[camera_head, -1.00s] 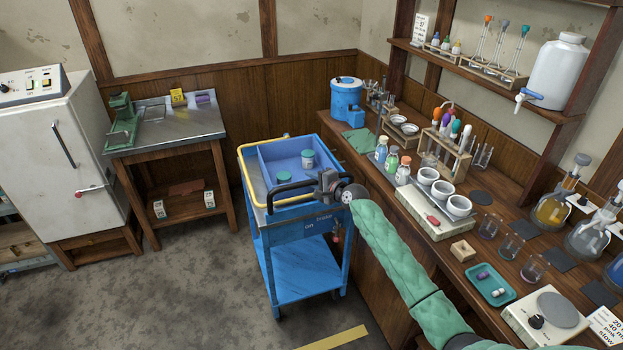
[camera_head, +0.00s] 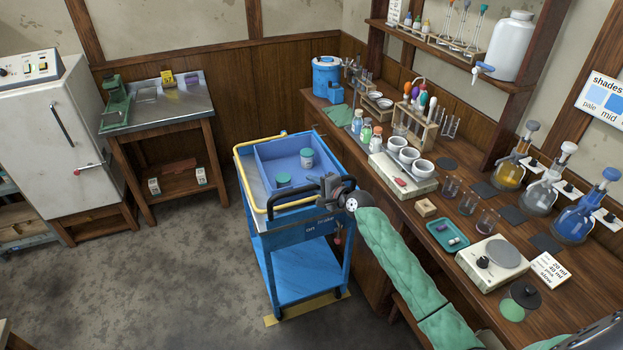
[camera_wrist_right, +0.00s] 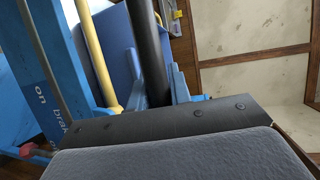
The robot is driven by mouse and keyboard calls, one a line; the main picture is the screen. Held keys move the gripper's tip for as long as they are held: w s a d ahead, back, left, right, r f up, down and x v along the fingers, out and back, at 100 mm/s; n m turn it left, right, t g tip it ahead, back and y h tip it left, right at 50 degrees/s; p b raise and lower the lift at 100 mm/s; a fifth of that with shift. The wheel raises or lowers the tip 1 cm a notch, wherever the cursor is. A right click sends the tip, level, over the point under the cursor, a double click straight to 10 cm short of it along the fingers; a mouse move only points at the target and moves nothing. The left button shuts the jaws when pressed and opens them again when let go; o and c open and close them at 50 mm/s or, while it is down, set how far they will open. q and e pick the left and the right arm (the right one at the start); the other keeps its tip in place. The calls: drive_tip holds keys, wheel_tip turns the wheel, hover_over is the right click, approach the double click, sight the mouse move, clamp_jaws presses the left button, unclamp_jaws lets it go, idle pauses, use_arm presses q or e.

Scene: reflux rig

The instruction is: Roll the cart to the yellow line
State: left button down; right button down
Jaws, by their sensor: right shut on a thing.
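The blue cart (camera_head: 282,231) stands beside the wooden bench, with two green-lidded jars (camera_head: 306,158) in its top tray. The yellow line (camera_head: 272,320) is a strip on the floor at the cart's near end. The cart's lower shelf and wheels hide part of it, and the near wheels appear at or over it. My right gripper (camera_head: 333,195) is shut on the cart's black handle (camera_head: 290,186). The handle (camera_wrist_right: 150,50) also shows in the right wrist view. The cart's near panel has "on" and "brake" lettering and a red knob (camera_head: 338,240). My left gripper is out of view.
The bench (camera_head: 428,205) with glassware runs close along the cart's right side. A steel-topped table (camera_head: 190,122) and a white cabinet (camera_head: 50,140) stand at the back left. The grey floor (camera_head: 180,285) left of the cart is clear.

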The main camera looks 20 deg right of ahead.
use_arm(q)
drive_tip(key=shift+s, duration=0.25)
use_arm(e)
drive_tip(key=shift+s, duration=0.35)
drive_tip(key=c, duration=1.3)
unclamp_jaws()
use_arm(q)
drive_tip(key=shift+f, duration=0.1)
use_arm(e)
drive_tip(key=shift+s+d, duration=0.15)
drive_tip(key=shift+s, duration=0.05)
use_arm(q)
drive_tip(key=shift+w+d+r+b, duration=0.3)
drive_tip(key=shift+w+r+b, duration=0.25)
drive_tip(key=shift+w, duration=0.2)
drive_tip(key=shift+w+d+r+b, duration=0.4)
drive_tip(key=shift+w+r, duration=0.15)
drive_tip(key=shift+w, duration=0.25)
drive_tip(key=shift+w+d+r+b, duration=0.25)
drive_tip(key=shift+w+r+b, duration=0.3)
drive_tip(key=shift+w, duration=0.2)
use_arm(e)
drive_tip(key=v, duration=0.7)
drive_tip(key=shift+s, duration=0.1)
